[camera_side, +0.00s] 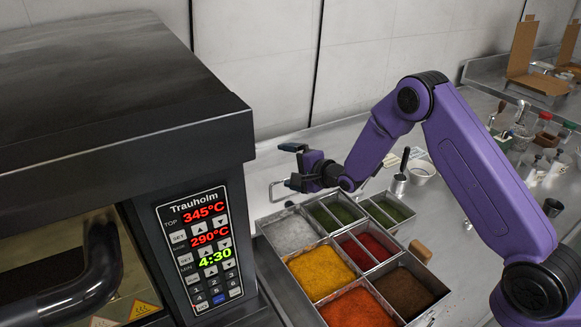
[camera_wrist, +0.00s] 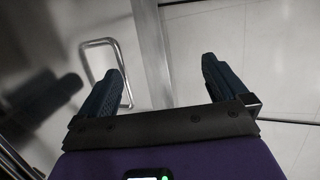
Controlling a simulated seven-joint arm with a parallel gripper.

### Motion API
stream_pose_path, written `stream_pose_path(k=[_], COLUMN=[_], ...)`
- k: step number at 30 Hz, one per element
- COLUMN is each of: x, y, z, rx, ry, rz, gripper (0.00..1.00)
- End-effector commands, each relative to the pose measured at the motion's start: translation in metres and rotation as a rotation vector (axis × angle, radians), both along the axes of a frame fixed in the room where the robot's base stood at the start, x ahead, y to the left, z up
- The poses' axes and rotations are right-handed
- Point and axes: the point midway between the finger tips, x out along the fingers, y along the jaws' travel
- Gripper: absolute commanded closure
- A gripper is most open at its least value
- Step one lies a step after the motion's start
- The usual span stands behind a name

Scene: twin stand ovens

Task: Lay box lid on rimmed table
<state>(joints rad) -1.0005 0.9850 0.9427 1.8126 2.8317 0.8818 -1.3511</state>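My gripper (camera_side: 288,165) is in the middle of the side view, above the steel table (camera_side: 265,177) and behind the food pans. Its two dark fingers are spread apart with nothing between them, which the wrist view (camera_wrist: 160,68) also shows. A brown cardboard box (camera_side: 540,83) with its lid (camera_side: 523,46) standing up is at the far upper right, well away from my gripper. Part of a second cardboard piece (camera_side: 569,45) shows at the right edge. I cannot tell whether either lid is loose.
A black oven (camera_side: 110,110) with a lit panel fills the left. Pans of yellow (camera_side: 320,270), red and green food stand below my gripper. A metal loop handle (camera_wrist: 84,44) is near my left finger in the wrist view.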

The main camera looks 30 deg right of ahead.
Motion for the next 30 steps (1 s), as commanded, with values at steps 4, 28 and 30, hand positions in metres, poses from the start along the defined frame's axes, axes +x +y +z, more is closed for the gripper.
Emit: stream_pose_path(k=[4, 28, 30], x=[0.0, -0.09, -0.101], y=[0.0, -0.025, -0.028], z=[-0.001, 0.03, 0.034], rx=[-0.001, -0.001, 0.0], ry=[0.003, 0.003, 0.003], rz=[0.0, -0.003, -0.001], gripper=[0.0, 0.0, 0.0])
